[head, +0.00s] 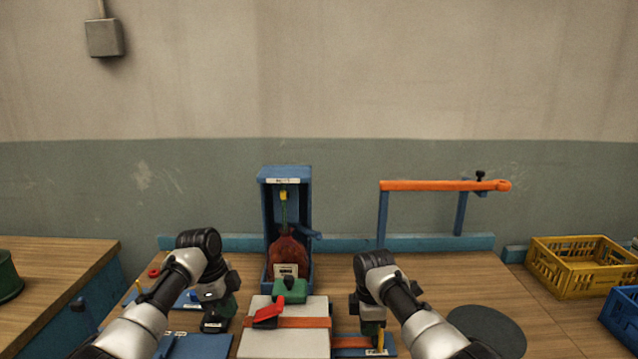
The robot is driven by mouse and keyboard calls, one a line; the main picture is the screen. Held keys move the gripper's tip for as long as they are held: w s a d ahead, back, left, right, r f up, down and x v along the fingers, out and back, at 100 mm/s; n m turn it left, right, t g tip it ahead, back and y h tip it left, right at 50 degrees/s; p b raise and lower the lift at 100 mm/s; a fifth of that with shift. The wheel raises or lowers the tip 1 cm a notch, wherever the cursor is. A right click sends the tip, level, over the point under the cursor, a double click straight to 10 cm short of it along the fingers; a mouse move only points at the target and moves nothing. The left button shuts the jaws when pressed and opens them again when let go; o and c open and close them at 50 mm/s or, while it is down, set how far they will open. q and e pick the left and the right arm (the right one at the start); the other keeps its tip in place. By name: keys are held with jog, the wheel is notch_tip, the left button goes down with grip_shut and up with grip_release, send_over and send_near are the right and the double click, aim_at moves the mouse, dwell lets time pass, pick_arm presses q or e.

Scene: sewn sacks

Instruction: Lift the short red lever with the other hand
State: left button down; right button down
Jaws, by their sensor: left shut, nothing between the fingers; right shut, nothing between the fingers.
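A short red lever (268,312) sits on top of a pale grey block (256,345) at the front middle of the bench, beside a green part (291,291). The lever lies tilted, its right end higher. My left gripper (215,318) points down to the left of the block, apart from the lever. My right gripper (371,328) points down to the right of the block, also apart from it. Both are shut and empty; their fingertips are small and partly hidden by the wrists.
A blue stand (286,174) behind the block holds a red sack (288,254) with a label. An orange bar (430,185) on blue posts stands at the back right. A dark round disc (487,331) lies at right, near a yellow crate (574,288).

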pick_arm(q)
jog(key=shift+f, duration=0.15)
jog(key=shift+f, duration=0.6)
jog(key=shift+x, duration=0.8)
jog(key=c, duration=1.8)
grip_release()
jog(key=shift+r, duration=0.1)
jog(key=o, duration=1.2)
